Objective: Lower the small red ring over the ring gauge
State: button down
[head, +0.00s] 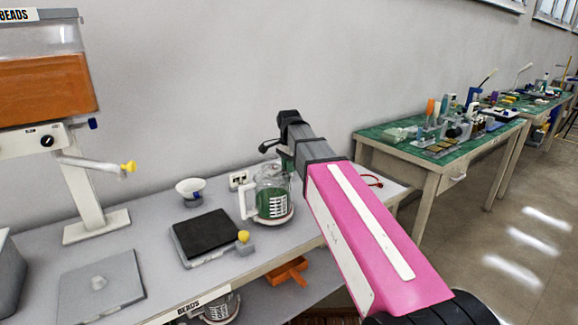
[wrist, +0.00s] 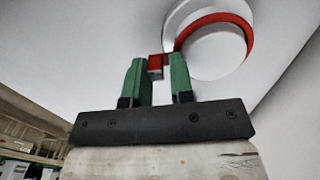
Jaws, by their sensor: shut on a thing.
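My gripper (wrist: 158,78) shows in the wrist view with two green fingers shut on a small red tab. The tab joins the small red ring (wrist: 249,32), whose curved band shows beside a round white piece, which looks like the ring gauge (wrist: 214,55). The ring appears to curve around the upper and right side of this white piece. I cannot tell how low the ring sits or whether it touches. In the head view a bit of red ring (head: 374,181) shows right of my pink arm. My fingertips and the gauge are hidden there.
On the grey bench stand a glass pot with green contents (head: 272,196), a black-topped scale (head: 207,236), a small white bowl (head: 190,188) and a bead dispenser (head: 45,90). A grey plate with a knob (head: 102,290) lies at front left. Green-topped tables (head: 380,132) stand right.

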jog(key=c, duration=1)
grip_release()
jog(key=shift+o, duration=0.5)
jog(key=shift+w, duration=0.1)
jog(key=shift+a, duration=0.1)
jog(key=shift+w, duration=0.1)
jog(key=c, duration=0.3)
jog(key=shift+r, duration=0.15)
jog(key=shift+o, duration=0.2)
jog(key=shift+r, duration=0.4)
jog(key=o, duration=0.4)
jog(key=shift+r, duration=0.25)
jog(key=shift+s+r, duration=0.2)
jog(key=shift+r, duration=2.5)
